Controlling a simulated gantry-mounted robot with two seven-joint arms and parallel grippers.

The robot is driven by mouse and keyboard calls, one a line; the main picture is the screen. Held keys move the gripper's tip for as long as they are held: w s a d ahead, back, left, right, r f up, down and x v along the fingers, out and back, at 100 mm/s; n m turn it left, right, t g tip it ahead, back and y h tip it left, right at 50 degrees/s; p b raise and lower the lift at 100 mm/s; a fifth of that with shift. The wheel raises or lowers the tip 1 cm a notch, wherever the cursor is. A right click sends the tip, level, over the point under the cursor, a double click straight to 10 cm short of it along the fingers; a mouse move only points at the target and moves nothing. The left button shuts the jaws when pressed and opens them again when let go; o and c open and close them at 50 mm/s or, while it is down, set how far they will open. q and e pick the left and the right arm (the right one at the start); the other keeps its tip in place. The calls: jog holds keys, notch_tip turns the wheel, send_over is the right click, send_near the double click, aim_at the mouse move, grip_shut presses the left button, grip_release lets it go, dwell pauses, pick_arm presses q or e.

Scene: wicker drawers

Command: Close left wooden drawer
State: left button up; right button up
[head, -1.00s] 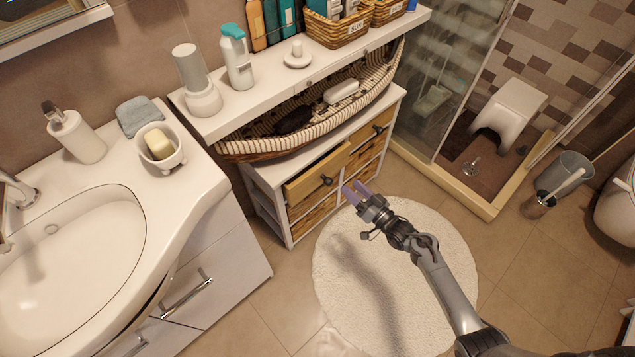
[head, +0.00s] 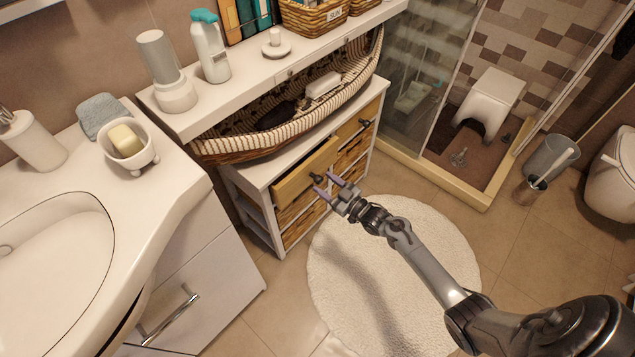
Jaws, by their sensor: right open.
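The left wooden drawer (head: 298,175) is in the upper left of the white cabinet and stands pulled out a little. It has a dark round knob on its front. My right gripper (head: 325,185) is open, its two purple-tipped fingers close to the drawer front beside the knob. I cannot tell whether a finger touches the drawer. The right wooden drawer (head: 350,129) in the same row, with its own dark knob, looks shut. My left gripper is not in view.
A long striped basket (head: 290,130) sits on the cabinet under a white shelf. Wicker drawers are below the wooden ones. A sink counter (head: 185,185) stands at the left. A round white rug (head: 350,280) lies on the floor, with clear tiles to its right.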

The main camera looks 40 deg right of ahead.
aim_at(321, 182)
jog(key=shift+w+a+b, duration=0.2)
jog(key=shift+w+b, duration=0.15)
jog(key=shift+w, duration=0.55)
jog(key=shift+w+a+b, duration=0.15)
jog(key=shift+w+b, duration=0.15)
jog(key=shift+w, duration=0.6)
grip_shut()
